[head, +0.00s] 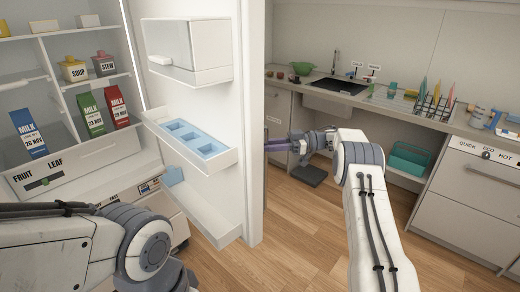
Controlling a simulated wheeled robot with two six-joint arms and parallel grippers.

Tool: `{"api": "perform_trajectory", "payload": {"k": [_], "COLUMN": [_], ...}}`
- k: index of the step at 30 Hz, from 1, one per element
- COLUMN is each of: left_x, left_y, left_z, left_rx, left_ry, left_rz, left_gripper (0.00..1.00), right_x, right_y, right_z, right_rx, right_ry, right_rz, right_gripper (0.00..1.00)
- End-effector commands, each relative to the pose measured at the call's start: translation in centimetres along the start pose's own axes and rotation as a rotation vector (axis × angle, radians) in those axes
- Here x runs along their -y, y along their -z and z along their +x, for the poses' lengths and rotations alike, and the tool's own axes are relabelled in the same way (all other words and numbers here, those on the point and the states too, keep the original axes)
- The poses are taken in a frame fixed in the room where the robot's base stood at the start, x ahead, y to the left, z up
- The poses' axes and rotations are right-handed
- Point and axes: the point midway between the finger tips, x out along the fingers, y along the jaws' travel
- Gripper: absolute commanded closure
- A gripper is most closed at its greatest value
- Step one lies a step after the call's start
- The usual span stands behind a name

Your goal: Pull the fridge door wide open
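The fridge door (252,110) stands swung out from the fridge (75,165), with its shelved inner side facing left and the fridge interior exposed. My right gripper (277,145) is at the door's outer side, just right of its free edge. Its purple fingers point left and look close together; their tips meet the door's outline, so I cannot tell whether they touch it or hold anything. The door's outer face and any handle are hidden. My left arm crosses the lower left in front of the fridge; its gripper is not visible.
Door shelves hold a blue tray (190,138) and a white box (188,50). Milk cartons (90,114) and jars (74,68) stand inside the fridge. A counter with a sink (335,88) runs along the right.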

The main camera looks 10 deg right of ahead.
Motion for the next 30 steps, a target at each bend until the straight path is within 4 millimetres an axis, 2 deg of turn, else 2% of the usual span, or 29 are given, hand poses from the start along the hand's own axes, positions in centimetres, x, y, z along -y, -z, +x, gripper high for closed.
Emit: {"api": "perform_trajectory", "payload": {"k": [9, 20, 21, 22, 23, 30], "left_x": [0.0, 0.0, 0.0, 0.0, 0.0, 0.0], "left_y": [0.0, 0.0, 0.0, 0.0, 0.0, 0.0], "left_z": [0.0, 0.0, 0.0, 0.0, 0.0, 0.0], "left_rx": [0.000, 0.000, 0.000, 0.000, 0.000, 0.000], "left_ry": [0.000, 0.000, 0.000, 0.000, 0.000, 0.000], "left_rz": [0.000, 0.000, 0.000, 0.000, 0.000, 0.000], "left_gripper": [0.50, 0.50, 0.50, 0.50, 0.50, 0.50], "right_x": [-0.5, -0.4, -0.4, -0.4, -0.4, -0.5], "right_y": [-0.1, 0.0, 0.0, 0.0, 0.0, 0.0], "right_z": [-1.3, -1.7, -1.7, -1.7, -1.7, -1.3], "right_rx": [0.000, 0.000, 0.000, 0.000, 0.000, 0.000], "right_ry": [-0.006, -0.010, -0.010, -0.010, -0.010, -0.006], "right_rz": [0.002, 0.001, 0.001, 0.001, 0.000, 0.000], "right_gripper": [1.00, 1.00, 0.57, 0.46, 0.43, 0.43]}}
